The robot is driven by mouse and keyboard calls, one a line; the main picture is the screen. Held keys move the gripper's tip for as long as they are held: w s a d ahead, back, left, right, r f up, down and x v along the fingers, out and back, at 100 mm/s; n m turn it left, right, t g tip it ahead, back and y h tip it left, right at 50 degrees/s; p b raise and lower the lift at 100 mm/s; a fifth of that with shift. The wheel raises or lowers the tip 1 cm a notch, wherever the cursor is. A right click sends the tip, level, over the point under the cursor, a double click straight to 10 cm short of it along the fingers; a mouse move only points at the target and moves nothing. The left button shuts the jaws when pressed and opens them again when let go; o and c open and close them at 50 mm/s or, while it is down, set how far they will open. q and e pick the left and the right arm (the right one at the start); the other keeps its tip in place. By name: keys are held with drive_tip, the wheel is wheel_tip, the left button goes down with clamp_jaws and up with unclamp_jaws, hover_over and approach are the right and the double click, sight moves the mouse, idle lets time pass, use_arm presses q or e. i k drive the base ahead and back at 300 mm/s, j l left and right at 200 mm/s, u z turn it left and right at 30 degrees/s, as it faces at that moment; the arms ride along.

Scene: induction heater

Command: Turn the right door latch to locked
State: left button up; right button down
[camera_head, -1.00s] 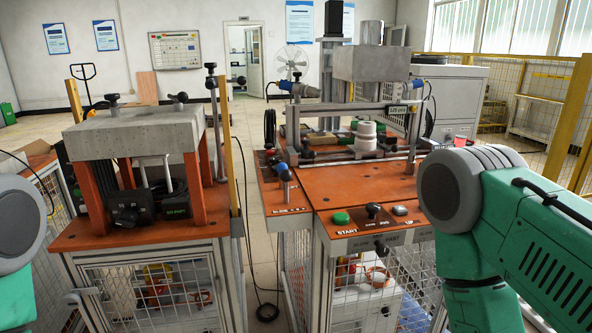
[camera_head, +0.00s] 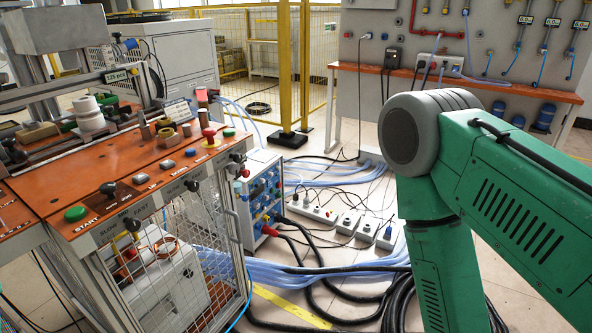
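The orange-topped workstation (camera_head: 50,200) stands at the left, with a wire mesh door (camera_head: 165,295) on its front. A small dark knob (camera_head: 132,225) sits at the upper left of the mesh, and another dark knob (camera_head: 191,185) sits further right along the front edge. I cannot tell which of these is the right door latch, or whether it is locked. My green right arm fills the right side and its lower link runs down out of the picture. Neither gripper is in view.
A blue-and-white power unit (camera_head: 262,195) stands right of the workstation. Blue hoses, black cables and a white power strip (camera_head: 340,221) cover much of the floor. A yellow post (camera_head: 284,70) and a wall panel bench (camera_head: 455,80) stand behind.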

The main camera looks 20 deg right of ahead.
sight(233, 168)
drive_tip(key=l+u, duration=0.1)
drive_tip(key=u, duration=0.5)
drive_tip(key=l+u, duration=0.4)
drive_tip(key=l, duration=0.45)
drive_tip(key=l+u, duration=0.45)
drive_tip(key=l, duration=1)
